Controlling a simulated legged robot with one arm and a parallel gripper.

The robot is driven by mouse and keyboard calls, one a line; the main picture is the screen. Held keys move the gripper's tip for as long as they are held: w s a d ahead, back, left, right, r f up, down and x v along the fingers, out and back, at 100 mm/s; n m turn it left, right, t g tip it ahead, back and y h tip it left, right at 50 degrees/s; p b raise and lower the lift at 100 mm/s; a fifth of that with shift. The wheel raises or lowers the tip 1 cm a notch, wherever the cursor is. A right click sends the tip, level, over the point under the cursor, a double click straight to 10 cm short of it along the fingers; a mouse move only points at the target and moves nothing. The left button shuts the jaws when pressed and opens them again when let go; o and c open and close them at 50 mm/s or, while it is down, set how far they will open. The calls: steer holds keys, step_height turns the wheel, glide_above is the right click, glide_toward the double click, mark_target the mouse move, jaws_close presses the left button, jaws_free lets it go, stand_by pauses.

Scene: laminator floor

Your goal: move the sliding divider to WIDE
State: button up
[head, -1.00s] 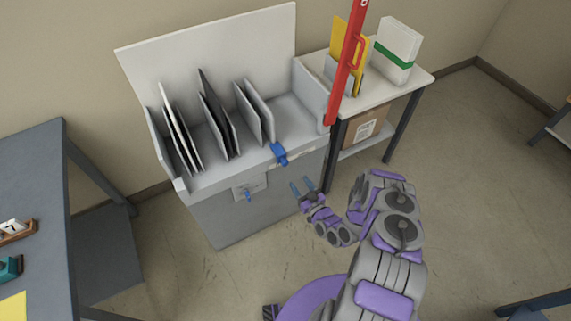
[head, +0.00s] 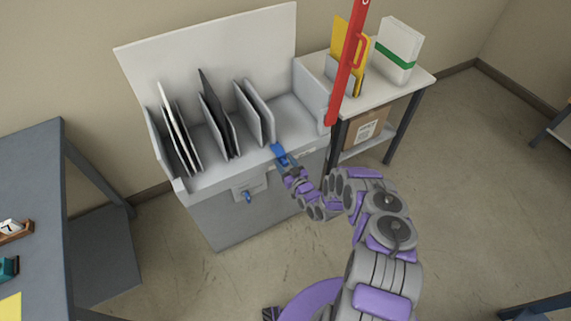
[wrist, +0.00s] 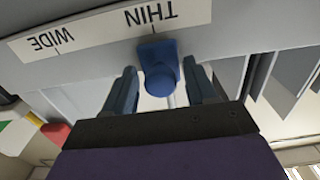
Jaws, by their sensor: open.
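The sliding divider's blue handle (head: 279,153) is on the front edge of the grey bin cabinet (head: 235,215). In the wrist view the blue handle (wrist: 160,70) sits at the THIN mark of the white scale strip (wrist: 100,30), and the WIDE mark is to the left there. My gripper (wrist: 162,90) is open, with one finger on each side of the handle. I cannot tell whether the fingers touch it. In the head view my gripper (head: 286,164) is at the handle and partly covers it.
Several upright panels (head: 215,125) stand in the bin. A small blue knob (head: 248,197) is lower on the front. A dark table (head: 35,180) is at the left.

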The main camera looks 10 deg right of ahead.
steer(key=shift+c, duration=0.4)
jaws_close()
